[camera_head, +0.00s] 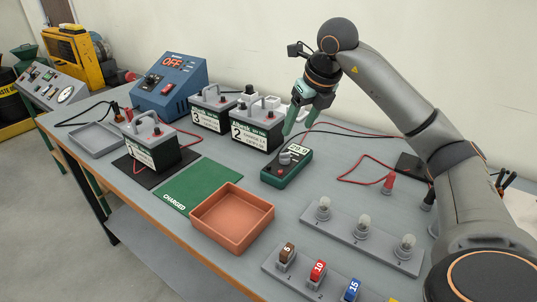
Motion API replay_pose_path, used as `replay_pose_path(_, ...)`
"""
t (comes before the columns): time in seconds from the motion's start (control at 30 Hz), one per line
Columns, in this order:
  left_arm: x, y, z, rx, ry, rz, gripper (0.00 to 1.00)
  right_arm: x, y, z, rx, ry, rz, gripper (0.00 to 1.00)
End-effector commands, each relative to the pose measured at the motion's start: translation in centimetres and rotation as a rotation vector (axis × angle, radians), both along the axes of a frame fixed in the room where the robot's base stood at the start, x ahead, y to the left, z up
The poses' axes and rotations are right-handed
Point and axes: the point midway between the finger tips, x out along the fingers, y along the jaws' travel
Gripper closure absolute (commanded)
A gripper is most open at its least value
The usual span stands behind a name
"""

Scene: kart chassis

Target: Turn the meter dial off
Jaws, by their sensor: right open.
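The meter (287,166) is a dark green handheld unit lying on the grey workbench, right of centre. Its display reads about 29.9, and its round grey dial (285,158) faces up; the dial's pointer setting is too small to read. My right gripper (297,128) hangs above and just behind the meter, its green fingers apart and pointing down, empty. It looks clear of the dial. My left gripper is not in view.
A blue charger (170,88) shows OFF. An orange tray (232,217), a green mat (198,187) and a bulb strip (361,238) lie nearby.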

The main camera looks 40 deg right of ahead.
Motion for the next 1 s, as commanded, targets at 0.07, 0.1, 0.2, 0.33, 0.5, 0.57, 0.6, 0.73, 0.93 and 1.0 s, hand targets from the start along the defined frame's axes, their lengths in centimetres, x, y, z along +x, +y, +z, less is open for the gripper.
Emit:
replay_pose_path(0.07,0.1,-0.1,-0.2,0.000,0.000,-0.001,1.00,0.3,0.0,-0.9,0.000,0.003,0.000,0.35)
replay_pose_path(0.1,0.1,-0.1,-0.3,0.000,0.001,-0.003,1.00,0.5,-0.1,-1.5,0.000,0.004,0.000,0.35)
replay_pose_path(0.2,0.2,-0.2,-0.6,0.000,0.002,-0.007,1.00,1.2,-0.1,-3.3,0.001,0.006,0.001,0.35)
replay_pose_path(0.33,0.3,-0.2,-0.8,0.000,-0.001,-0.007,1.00,2.2,-0.2,-5.9,0.003,0.007,0.001,0.35)
replay_pose_path(0.5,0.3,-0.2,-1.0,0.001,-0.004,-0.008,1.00,3.5,-0.4,-8.8,0.002,0.005,0.000,0.35)
replay_pose_path(0.57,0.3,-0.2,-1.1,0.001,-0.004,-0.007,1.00,3.8,-0.4,-9.6,0.002,0.005,0.000,0.35)
replay_pose_path(0.6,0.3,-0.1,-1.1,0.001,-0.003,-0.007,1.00,4.0,-0.4,-10.0,0.001,0.004,0.000,0.35)
replay_pose_path(0.73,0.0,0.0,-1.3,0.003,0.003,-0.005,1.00,4.4,-0.5,-11.0,0.000,0.004,0.000,0.35)
replay_pose_path(0.93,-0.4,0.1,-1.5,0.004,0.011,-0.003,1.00,4.6,-0.5,-11.3,0.000,0.002,0.001,0.35)
replay_pose_path(1.0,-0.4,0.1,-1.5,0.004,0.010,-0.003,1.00,4.6,-0.5,-11.3,0.000,0.002,0.001,0.35)
